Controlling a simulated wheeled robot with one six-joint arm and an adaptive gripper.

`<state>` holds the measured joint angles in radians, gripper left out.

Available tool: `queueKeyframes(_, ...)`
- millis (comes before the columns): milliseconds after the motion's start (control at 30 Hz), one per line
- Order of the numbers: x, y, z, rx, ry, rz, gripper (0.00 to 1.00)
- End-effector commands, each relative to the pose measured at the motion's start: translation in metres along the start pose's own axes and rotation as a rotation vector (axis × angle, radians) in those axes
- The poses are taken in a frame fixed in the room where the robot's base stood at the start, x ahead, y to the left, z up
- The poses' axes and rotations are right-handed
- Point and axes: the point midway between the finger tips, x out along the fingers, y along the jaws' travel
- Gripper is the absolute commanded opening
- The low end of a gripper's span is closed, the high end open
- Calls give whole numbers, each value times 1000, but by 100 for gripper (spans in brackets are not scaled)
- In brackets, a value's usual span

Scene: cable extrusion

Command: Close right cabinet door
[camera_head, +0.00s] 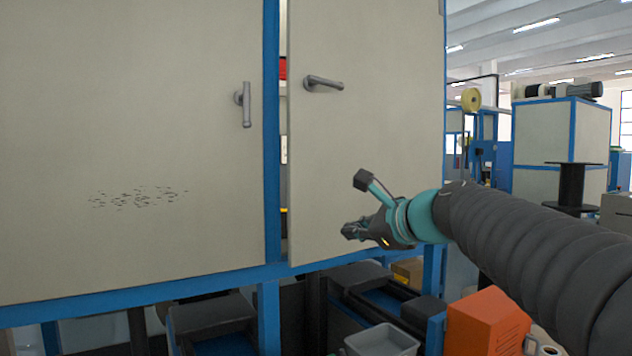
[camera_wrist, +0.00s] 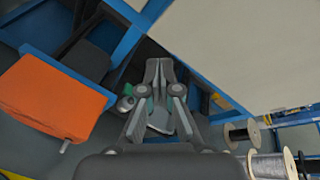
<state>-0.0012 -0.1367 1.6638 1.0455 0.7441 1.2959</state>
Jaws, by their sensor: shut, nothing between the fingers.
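The right cabinet door (camera_head: 365,140) is a cream panel in a blue frame (camera_head: 271,130). In the wrist view my gripper (camera_wrist: 158,66) is shut and empty, with a cream panel at upper right.
An orange box (camera_head: 487,322) stands below my arm, and it also shows in the wrist view (camera_wrist: 50,92). A grey bin (camera_head: 381,341) is under the cabinet. Wire spools (camera_wrist: 268,165) show at the wrist view's lower right. Other blue-framed machines stand behind at right.

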Motion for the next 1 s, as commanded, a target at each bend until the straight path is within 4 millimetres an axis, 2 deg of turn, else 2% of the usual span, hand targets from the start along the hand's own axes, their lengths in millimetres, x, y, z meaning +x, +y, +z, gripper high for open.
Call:
queueKeyframes(33,14,-23,10,134,-54,-29,0)
queueKeyframes(100,26,-50,25,310,-128,-62,0)
queueKeyframes(200,38,-79,39,505,-215,-84,0)
queueKeyframes(300,44,-97,48,629,-273,-92,0)
queueKeyframes(567,61,-110,56,703,-307,-91,0)
queueKeyframes(1000,136,-124,77,699,-305,-91,0)
